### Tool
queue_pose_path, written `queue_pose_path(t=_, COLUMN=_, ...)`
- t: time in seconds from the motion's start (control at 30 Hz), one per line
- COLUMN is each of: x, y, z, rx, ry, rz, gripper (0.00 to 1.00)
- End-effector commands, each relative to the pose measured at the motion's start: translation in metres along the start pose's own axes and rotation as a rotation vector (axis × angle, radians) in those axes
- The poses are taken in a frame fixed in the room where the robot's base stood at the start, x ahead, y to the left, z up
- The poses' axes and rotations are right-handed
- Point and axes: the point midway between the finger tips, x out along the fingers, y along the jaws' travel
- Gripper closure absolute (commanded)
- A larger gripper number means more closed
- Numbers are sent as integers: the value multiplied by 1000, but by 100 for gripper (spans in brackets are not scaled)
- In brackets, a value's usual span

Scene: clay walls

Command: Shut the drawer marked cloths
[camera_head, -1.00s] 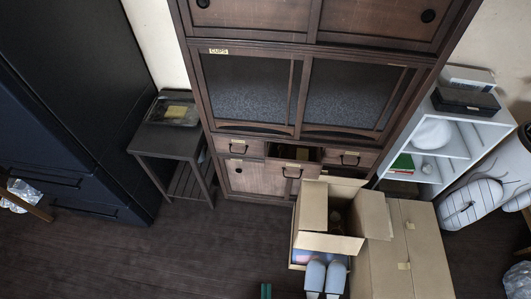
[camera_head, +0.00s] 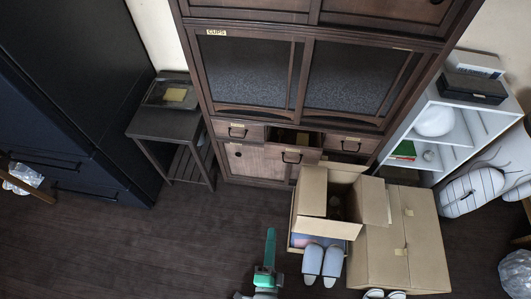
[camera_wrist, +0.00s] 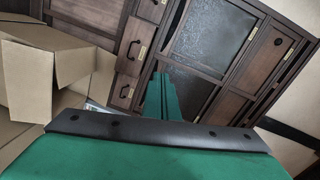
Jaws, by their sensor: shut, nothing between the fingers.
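A dark wooden cabinet (camera_head: 262,170) has a row of three small drawers below its glass doors. The middle drawer (camera_head: 291,155) stands pulled out, with its dark inside showing. The left drawer (camera_head: 238,131) and right drawer (camera_head: 350,145) look closed. Their small labels are too small to read, so I cannot tell which says cloths. In the wrist view the drawers stand tilted, the middle one (camera_wrist: 132,47) beyond my fingers to the left. My gripper (camera_head: 270,236), with green fingers, is shut and empty, low in front of the cabinet; its fingers also show in the wrist view (camera_wrist: 161,92).
An open cardboard box (camera_head: 343,205) and a closed one (camera_head: 400,240) stand before the cabinet's right side, with slippers (camera_head: 322,262) in front. A small dark side table (camera_head: 170,124) stands left. A white shelf (camera_head: 445,125) is right. Floor on the left is clear.

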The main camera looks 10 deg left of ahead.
Motion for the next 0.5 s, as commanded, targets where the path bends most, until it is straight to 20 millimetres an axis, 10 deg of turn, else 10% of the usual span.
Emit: queue_pose_path(t=0.5, x=193, y=45, z=63, rx=1489, ry=-17, rz=-96, gripper=100)
